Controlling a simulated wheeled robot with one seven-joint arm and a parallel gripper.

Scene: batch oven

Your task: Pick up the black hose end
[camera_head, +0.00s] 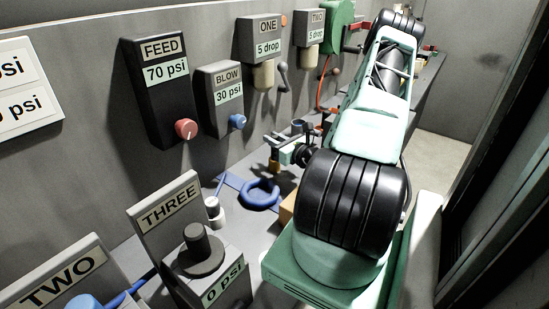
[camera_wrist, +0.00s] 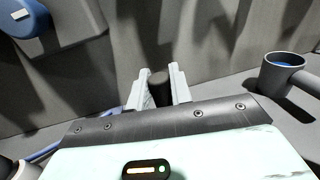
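The black hose end (camera_wrist: 159,86) is a short, dark, upright cylinder in the wrist view. It shows between the two pale fingers of my gripper (camera_wrist: 160,81), near their tips. The fingers stand about its width apart. I cannot tell whether both press on it or whether a small gap is left. Its lower part is hidden by the fingers and the hand.
A grey cup with a blue inside (camera_wrist: 285,75) stands right of my gripper, and a blue part (camera_wrist: 25,18) is at upper left. In the head view, a blue coil (camera_head: 260,194), the THREE block (camera_head: 168,213) and the FEED box (camera_head: 160,90) are left of my arm.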

